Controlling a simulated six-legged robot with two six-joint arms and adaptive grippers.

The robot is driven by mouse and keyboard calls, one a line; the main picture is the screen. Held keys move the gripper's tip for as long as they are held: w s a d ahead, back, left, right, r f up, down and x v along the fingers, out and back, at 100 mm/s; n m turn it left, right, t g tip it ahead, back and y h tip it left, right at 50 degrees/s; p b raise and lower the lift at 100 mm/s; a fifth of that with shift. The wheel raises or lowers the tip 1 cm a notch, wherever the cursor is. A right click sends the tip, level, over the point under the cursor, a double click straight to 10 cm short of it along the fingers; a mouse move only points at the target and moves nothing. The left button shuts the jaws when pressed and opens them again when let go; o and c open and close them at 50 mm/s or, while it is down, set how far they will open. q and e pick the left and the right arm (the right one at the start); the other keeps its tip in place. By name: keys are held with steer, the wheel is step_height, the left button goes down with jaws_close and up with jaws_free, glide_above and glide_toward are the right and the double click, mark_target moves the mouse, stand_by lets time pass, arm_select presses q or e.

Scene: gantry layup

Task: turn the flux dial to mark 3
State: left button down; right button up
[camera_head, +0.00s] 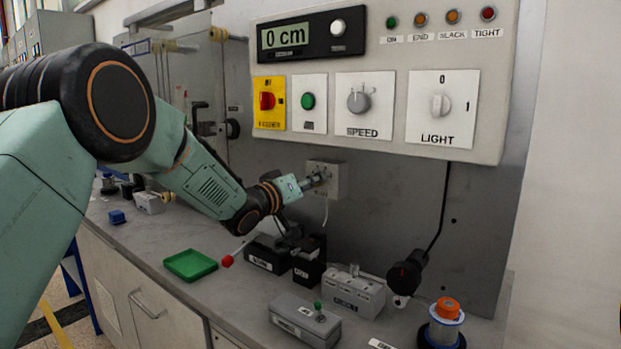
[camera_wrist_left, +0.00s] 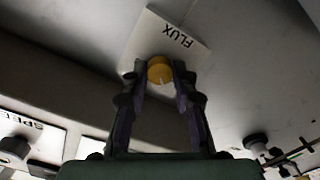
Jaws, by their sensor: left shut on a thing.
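The flux dial is a round yellow knob (camera_wrist_left: 160,70) with a white pointer line, seen in the left wrist view. It sits on a pale plate (camera_wrist_left: 150,40) lettered FLUX, which appears upside down there. My left gripper (camera_wrist_left: 160,76) is shut on the knob, one dark finger on each side. The pointer line points toward the bottom of that view; no numbered marks can be read. In the head view my left gripper (camera_head: 316,181) reaches a small grey wall box (camera_head: 335,175) below the panel; the knob itself cannot be made out there. My right gripper is not in view.
Above hangs a control panel (camera_head: 390,158) with a display reading 0 cm, SPEED and LIGHT knobs. On the bench below are a green tray (camera_head: 190,265), a red-tipped lever (camera_head: 228,260), grey boxes (camera_head: 355,291) and an orange-topped jar (camera_head: 445,325). A black cable hangs at right.

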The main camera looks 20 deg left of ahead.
arm_select(q)
steer(key=m+b, duration=0.5)
steer(key=m, duration=1.7)
steer(key=shift+r+b, duration=0.2)
steer(key=shift+b, duration=0.2)
steer(key=shift+r, duration=0.1)
steer(key=c, duration=1.4)
jaws_free()
steer(key=o, duration=0.3)
steer(key=shift+w+f, duration=0.15)
steer(key=shift+f, duration=0.05)
steer(key=shift+o, duration=0.2)
